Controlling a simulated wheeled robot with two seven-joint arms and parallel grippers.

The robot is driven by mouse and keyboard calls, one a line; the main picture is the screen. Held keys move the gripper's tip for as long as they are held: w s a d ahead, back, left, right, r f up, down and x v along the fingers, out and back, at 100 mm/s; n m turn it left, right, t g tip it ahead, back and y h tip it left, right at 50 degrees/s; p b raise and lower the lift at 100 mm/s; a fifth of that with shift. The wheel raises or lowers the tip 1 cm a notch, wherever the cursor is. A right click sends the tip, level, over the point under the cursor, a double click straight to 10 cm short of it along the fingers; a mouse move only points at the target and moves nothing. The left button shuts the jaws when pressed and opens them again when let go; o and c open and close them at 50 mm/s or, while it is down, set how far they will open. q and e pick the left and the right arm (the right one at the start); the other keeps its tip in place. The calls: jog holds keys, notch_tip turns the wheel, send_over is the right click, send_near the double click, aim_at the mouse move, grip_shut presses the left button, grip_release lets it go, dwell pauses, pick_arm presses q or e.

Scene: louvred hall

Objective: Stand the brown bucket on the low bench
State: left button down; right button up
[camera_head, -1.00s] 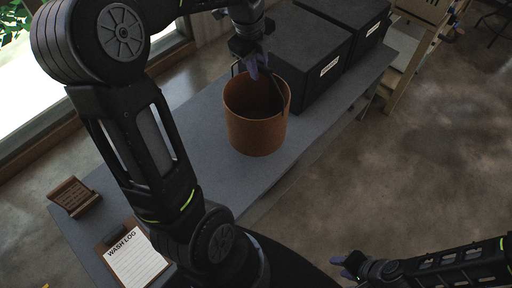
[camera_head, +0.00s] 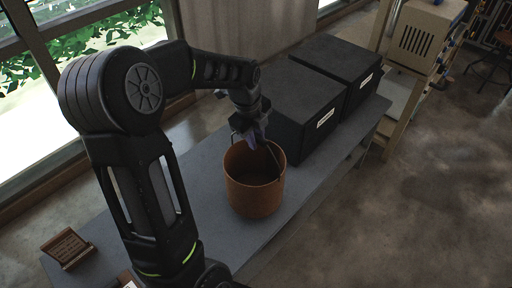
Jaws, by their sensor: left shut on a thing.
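The brown bucket (camera_head: 254,193) is upright on or just above the grey low bench (camera_head: 205,160), in the middle of the head view. I cannot tell whether its base touches the bench top. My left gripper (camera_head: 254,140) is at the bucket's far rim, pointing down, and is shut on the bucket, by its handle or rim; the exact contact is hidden. A thin dark handle shows beside the gripper. My right gripper is out of view.
Two black lidded boxes (camera_head: 303,112) stand on the bench just right of the bucket, close to it. A brown wooden sign (camera_head: 66,248) sits at the bench's near left end. Bare bench lies left of the bucket. A wooden shelf unit (camera_head: 411,70) stands beyond the bench's far end.

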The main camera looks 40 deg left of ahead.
pick_arm(q)
jog(key=shift+f, duration=1.85)
jog(key=shift+f, duration=0.2)
jog(key=c, duration=1.3)
grip_release()
jog(key=shift+r, duration=0.1)
jog(key=shift+o, duration=0.2)
jog(key=shift+r, duration=0.1)
notch_tip(320, 180, up, 12)
jog(key=s, duration=0.2)
jog(key=shift+s, duration=0.15)
